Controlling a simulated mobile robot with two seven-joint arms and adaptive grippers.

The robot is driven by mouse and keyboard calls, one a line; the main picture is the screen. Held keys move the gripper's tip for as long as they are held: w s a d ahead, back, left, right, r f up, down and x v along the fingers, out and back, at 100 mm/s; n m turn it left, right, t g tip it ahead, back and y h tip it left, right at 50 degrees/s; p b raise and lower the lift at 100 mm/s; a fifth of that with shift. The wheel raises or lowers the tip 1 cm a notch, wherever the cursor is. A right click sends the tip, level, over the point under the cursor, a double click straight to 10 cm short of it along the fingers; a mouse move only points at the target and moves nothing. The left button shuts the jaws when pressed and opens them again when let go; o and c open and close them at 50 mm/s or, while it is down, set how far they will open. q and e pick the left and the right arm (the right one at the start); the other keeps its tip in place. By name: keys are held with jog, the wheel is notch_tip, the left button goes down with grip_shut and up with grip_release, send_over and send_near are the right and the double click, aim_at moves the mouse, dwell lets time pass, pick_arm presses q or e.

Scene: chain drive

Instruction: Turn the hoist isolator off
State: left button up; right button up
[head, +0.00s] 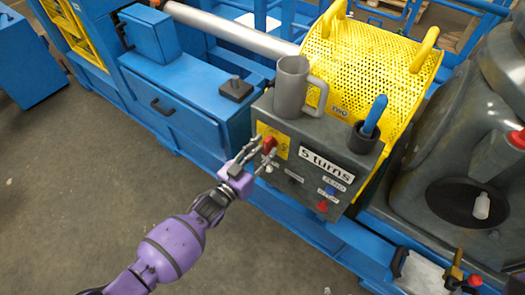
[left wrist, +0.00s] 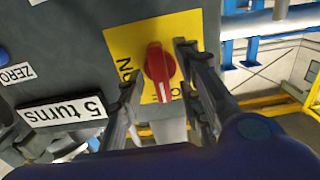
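The hoist isolator is a red rotary knob (head: 269,144) on a yellow plate (head: 273,139) at the left of a grey control box (head: 312,139). My left gripper (head: 262,150) is at the knob, with its fingers open on either side of it. In the left wrist view the knob (left wrist: 158,65) stands between the two fingers, its grip roughly upright in the picture. A gap shows on each side of the knob, and I see no clear contact. Lettering on the yellow plate (left wrist: 185,30) is partly hidden by the fingers. My right gripper is out of view.
A "5 turns" label (head: 326,165), a blue button (head: 331,191) and a red one (head: 322,206) share the panel. A yellow mesh guard (head: 365,62) is behind. Floor at left is clear.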

pick_arm(q)
jog(key=v, duration=1.2)
pick_arm(e)
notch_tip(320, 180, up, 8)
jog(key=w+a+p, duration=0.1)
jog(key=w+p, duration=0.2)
jog(key=p, duration=0.4)
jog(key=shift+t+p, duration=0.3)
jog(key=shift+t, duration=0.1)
pick_arm(q)
jog(key=s+a+f+n+g+y, duration=0.1)
jog(key=s+a+n+g+y, duration=0.1)
jog(key=s, duration=0.7)
jog(key=s+a+f+n+g+y, duration=0.2)
jog(key=s+a+y, duration=0.2)
jog(key=s, duration=0.5)
jog(key=s+a+f+n+g+y, duration=0.2)
jog(key=s+a+y, duration=0.2)
jog(key=s, duration=0.5)
jog(key=shift+s+a+n, duration=0.3)
jog(key=shift+s+a, duration=0.1)
jog(key=shift+a, duration=0.75)
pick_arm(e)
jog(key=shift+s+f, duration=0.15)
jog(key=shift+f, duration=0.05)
